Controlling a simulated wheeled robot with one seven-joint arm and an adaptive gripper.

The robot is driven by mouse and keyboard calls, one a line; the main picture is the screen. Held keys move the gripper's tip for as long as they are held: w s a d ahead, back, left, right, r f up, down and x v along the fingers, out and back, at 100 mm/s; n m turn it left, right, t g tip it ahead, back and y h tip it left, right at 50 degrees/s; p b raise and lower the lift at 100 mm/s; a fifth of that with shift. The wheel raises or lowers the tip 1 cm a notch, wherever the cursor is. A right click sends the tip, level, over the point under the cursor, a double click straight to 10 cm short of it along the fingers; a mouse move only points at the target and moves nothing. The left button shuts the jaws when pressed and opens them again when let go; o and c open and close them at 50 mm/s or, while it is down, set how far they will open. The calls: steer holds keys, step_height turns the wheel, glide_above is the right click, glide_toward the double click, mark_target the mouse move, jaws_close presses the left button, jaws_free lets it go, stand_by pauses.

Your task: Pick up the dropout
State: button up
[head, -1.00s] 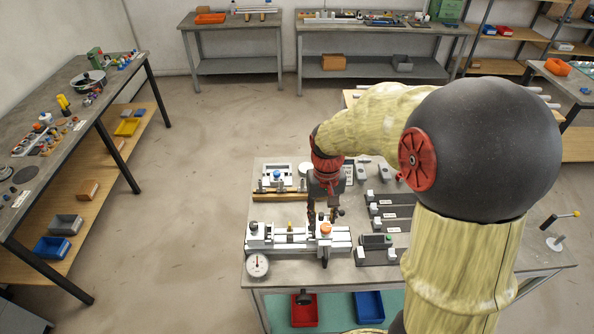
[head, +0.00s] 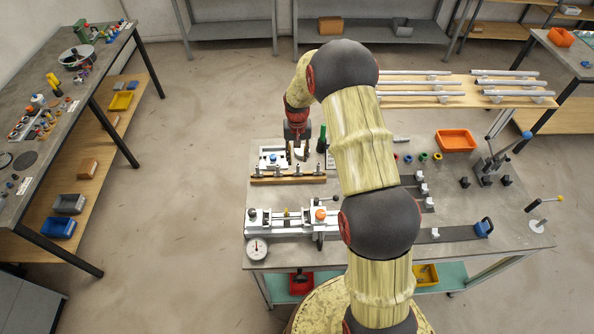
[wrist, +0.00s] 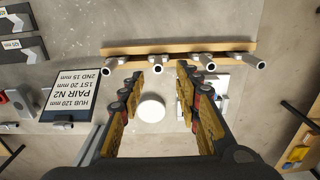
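No part is plainly recognisable as the dropout. A wooden rack (head: 288,179) holds several grey metal pieces. In the wrist view the rack (wrist: 190,49) lies beyond my fingertips, and its pieces, such as one grey piece (wrist: 157,60), show round hollow ends. My gripper (wrist: 160,72) is open and empty, pointing down above the table. In the head view my gripper (head: 299,154) is behind the rack, beside a white plate (head: 265,152). A white disc (wrist: 151,111) lies between the fingers in the wrist view. The right finger partly hides the white plate (wrist: 222,81).
A clamp jig (head: 285,217) with a dial gauge (head: 257,249) stands at the table front. A printed hub card (wrist: 82,89) lies left of my gripper in the wrist view. An orange bin (head: 456,140) is at the right. My arm hides the table's middle.

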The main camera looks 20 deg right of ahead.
mark_target(298, 164)
steer(key=shift+f, duration=0.55)
step_height(298, 164, down, 5)
steer(key=shift+s+d+p, duration=0.1)
steer(key=shift+s+p, duration=0.05)
steer(key=shift+p, duration=0.25)
steer(key=shift+c, duration=1.1)
jaws_close()
